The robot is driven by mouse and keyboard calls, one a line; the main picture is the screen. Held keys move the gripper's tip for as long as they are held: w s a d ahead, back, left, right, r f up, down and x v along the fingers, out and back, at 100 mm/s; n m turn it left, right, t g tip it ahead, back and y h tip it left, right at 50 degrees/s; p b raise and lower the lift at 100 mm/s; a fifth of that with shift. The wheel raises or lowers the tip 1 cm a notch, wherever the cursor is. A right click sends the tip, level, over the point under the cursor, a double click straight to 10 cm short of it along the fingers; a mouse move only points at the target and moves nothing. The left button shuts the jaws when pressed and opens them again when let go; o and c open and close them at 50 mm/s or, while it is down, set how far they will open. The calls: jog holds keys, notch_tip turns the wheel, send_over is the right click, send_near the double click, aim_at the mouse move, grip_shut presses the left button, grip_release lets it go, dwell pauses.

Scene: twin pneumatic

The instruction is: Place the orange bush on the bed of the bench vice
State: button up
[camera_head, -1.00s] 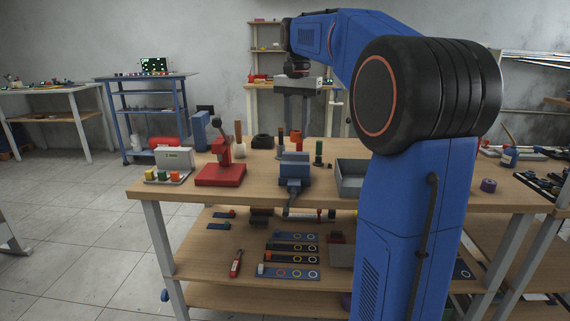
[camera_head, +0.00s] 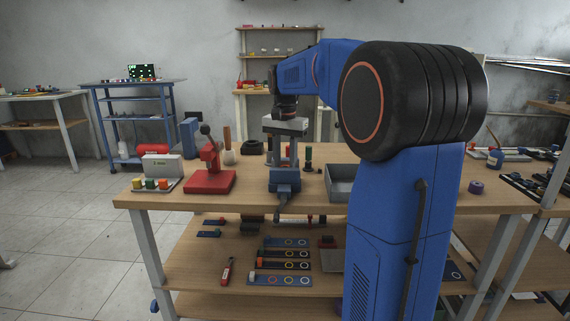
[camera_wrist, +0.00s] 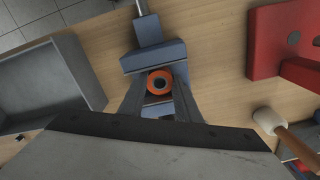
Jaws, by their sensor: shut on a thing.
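The orange bush (camera_wrist: 153,89) is a short ring with a dark hole, seen from above in the wrist view. My gripper (camera_wrist: 160,84) is shut on it, one finger on each side. The blue-grey bench vice (camera_wrist: 153,56) lies directly beneath or just beyond the bush, its screw and handle towards the top of the picture. In the head view my gripper (camera_head: 284,158) points down over the vice (camera_head: 285,181), which stands near the bench's front edge. The bush cannot be made out there. Whether it touches the vice bed I cannot tell.
A red press (camera_head: 209,178) stands left of the vice, and a grey open tray (camera_head: 340,187) stands to its right. A wooden-handled mallet (camera_wrist: 267,121) shows in the wrist view. Small upright parts (camera_head: 308,158) stand behind the vice. Bare wood (camera_head: 250,188) lies between press and vice.

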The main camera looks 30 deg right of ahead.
jog(key=o, duration=0.9)
notch_tip(320, 180, up, 12)
jog(key=s+a+f+n+t, duration=0.1)
jog(key=s+a+f+n, duration=0.3)
jog(key=s, duration=0.3)
jog(key=s+a+f+n+t, duration=0.1)
jog(key=s+a+f, duration=0.3)
jog(key=s+a, duration=0.25)
jog(key=s+a+f+n+t, duration=0.1)
jog(key=s+f+n, duration=0.1)
jog(key=s+f, duration=0.3)
jog(key=s+a+f+n+t, duration=0.1)
jog(key=s+a+f+n, duration=0.1)
jog(key=s+f, duration=0.4)
jog(key=s+a+f+n, duration=0.2)
jog(key=s+f, duration=0.3)
jog(key=f, duration=0.1)
jog(key=shift+s+a+f+t, duration=0.15)
jog(key=shift+s+f+t, duration=0.15)
jog(key=shift+s+t, duration=0.1)
